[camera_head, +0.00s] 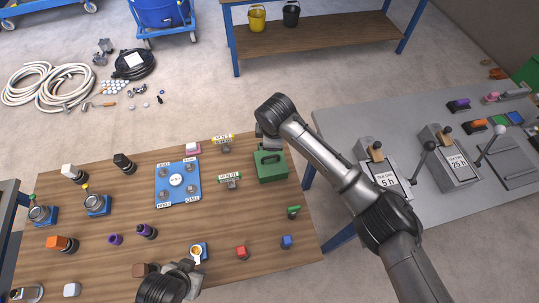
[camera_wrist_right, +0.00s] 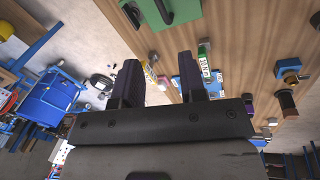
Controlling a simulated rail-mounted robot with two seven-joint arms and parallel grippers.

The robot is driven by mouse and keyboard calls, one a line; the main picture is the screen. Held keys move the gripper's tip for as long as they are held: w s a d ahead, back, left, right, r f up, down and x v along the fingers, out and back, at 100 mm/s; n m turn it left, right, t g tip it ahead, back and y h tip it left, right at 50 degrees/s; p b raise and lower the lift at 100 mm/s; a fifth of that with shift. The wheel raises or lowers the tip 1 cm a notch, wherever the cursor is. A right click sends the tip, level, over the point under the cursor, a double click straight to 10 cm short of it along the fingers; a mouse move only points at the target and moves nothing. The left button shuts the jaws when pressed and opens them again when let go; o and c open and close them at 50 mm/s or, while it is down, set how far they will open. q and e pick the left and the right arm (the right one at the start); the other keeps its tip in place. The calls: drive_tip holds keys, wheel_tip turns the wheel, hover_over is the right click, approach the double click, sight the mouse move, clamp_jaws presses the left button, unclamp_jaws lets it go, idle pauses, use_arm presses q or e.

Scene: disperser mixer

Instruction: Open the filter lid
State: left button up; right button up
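No part is clearly recognisable as the filter lid. A small blue fitting with an orange and white top (camera_head: 197,252) stands near the front middle of the wooden table. My left gripper (camera_head: 183,268) is just left of and in front of it; whether they touch, and whether its fingers are open, cannot be told. Two blue-based round metal fittings, one (camera_head: 40,213) and another (camera_head: 97,204), stand at the table's left. My right gripper (camera_wrist_right: 158,80) is open and empty in the right wrist view; in the head view my right arm hides its fingers near the green box (camera_head: 270,166).
A blue plate with round metal parts (camera_head: 177,183) lies mid-table. Several small coloured blocks, including a red one (camera_head: 241,252), stand around. A grey table (camera_head: 340,125) with lever boxes is at right. My right arm crosses the gap between tables.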

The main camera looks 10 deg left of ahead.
drive_tip(key=n, duration=0.3)
drive_tip(key=b, duration=0.2)
approach(269, 157)
drive_tip(key=x, duration=0.7)
drive_tip(key=shift+x, duration=0.8)
drive_tip(key=shift+c, duration=0.5)
clamp_jaws()
